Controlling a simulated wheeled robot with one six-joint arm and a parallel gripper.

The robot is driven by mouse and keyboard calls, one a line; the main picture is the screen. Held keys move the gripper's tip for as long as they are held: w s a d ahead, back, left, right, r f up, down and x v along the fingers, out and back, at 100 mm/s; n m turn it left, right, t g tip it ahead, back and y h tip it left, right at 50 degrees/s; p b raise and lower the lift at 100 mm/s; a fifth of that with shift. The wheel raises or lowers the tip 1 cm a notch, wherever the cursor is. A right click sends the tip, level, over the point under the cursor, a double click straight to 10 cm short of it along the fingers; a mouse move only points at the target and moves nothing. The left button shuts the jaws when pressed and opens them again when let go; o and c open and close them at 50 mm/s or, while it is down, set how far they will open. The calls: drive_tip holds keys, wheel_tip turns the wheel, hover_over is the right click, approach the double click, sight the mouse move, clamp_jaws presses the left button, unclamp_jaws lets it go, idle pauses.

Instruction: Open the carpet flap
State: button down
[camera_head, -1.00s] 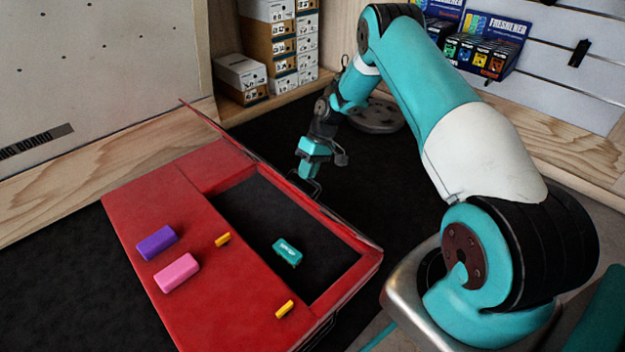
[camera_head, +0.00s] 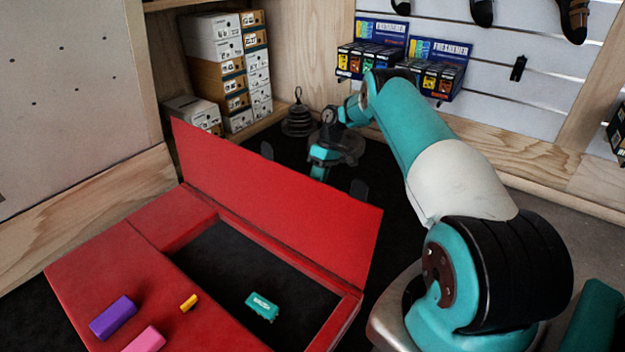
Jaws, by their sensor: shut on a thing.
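The red carpet flap (camera_head: 275,205) stands raised along the far side of the red case-like piece (camera_head: 185,215), its red inner face toward me. The dark opening (camera_head: 235,270) in front of it is uncovered. My gripper (camera_head: 319,173) is behind the flap's top edge, at about the middle, and is shut on the flap there. The flap hides its fingertips, so the exact contact does not show.
A teal block (camera_head: 262,305) lies in the opening. Purple (camera_head: 113,317), pink (camera_head: 145,341) and small yellow (camera_head: 188,303) blocks lie on the red surface. Shoe boxes (camera_head: 217,65), stacked weights (camera_head: 298,118) and a freshener display (camera_head: 405,60) stand behind.

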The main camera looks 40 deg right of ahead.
drive_tip(key=shift+s+a+f, duration=0.1)
drive_tip(key=shift+a+f, duration=0.35)
drive_tip(key=shift+f, duration=0.15)
drive_tip(key=c, duration=1.2)
unclamp_jaws()
drive_tip(key=shift+f, duration=0.1)
drive_tip(key=shift+o, duration=0.2)
drive_tip(key=shift+d+r, duration=0.25)
drive_tip(key=shift+r, duration=0.15)
wheel_tip(320, 180, up, 20)
drive_tip(key=p, duration=1)
drive_tip(key=shift+w+p, duration=0.3)
drive_tip(key=shift+p, duration=0.1)
drive_tip(key=shift+f, duration=0.15)
